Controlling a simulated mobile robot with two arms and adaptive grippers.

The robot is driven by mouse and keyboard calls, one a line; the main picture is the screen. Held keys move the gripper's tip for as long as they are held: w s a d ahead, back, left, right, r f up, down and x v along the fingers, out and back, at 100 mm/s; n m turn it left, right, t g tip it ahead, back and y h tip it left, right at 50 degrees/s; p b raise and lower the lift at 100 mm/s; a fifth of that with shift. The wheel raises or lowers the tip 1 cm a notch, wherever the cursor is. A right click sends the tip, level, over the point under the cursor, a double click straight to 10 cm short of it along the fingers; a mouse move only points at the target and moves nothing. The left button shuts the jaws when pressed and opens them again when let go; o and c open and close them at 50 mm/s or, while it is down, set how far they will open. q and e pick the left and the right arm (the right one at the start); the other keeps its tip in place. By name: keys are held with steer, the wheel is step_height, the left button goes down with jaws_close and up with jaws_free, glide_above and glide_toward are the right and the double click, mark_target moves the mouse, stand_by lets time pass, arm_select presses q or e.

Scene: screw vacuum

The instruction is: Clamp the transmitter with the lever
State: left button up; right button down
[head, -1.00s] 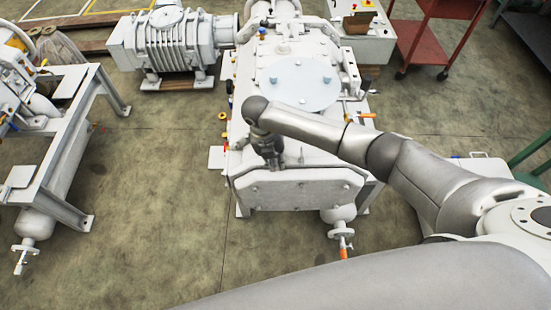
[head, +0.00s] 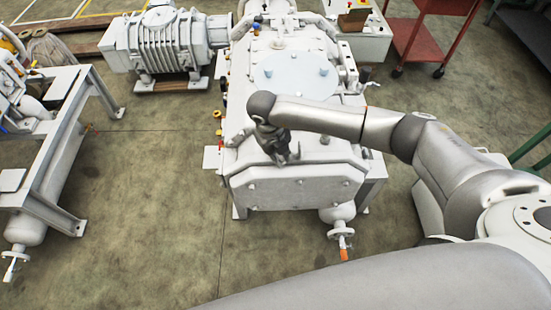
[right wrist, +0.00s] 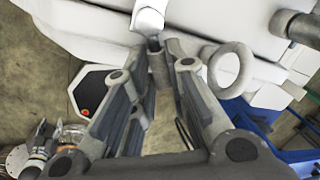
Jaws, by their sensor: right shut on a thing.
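My right gripper (head: 284,160) is over the front end of the white vacuum machine (head: 310,192), by its upper edge. In the right wrist view my right gripper (right wrist: 160,55) has its fingertips closed on a small grey cylindrical piece (right wrist: 160,70), below a white rounded part (right wrist: 148,17). I cannot tell whether this piece is the lever. A white-rimmed housing with a dark face and an orange dot (right wrist: 92,92) lies left of the fingers and may be the transmitter. In the head view my gripper and arm hide this spot. My left gripper is out of view.
A white ring (right wrist: 230,68) stands right of the fingers. A ribbed white pump (head: 160,45) is at the back left and a white frame (head: 62,165) at the left. A red cart (head: 415,45) is at the back right. Open floor (head: 150,190) lies left of the machine.

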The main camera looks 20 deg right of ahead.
steer(key=d+n+b, duration=0.1)
steer(key=n+b, duration=0.2)
steer(key=b, duration=0.1)
steer(key=w+d+n+t+y+b, duration=0.1)
steer(key=n+b, duration=0.3)
steer(key=w+d+n+b, duration=0.1)
steer(key=n+b, duration=0.2)
steer(key=b, duration=0.1)
steer(key=shift+w+f+b, duration=0.1)
steer(key=shift+f+b, duration=0.1)
steer(key=shift+b, duration=0.2)
steer(key=shift+w+d+r+n+t+y+b, duration=0.15)
steer(key=shift+w+n+t+y+b, duration=0.15)
steer(key=shift+n+b, duration=0.65)
steer(key=shift+r, duration=0.1)
steer(key=c, duration=1.4)
jaws_free()
steer(key=shift+c, duration=0.2)
step_height(320, 180, up, 12)
steer(key=s, duration=0.2)
steer(key=shift+s+a, duration=0.2)
steer(key=shift+a, duration=0.1)
steer(key=shift+f, duration=0.2)
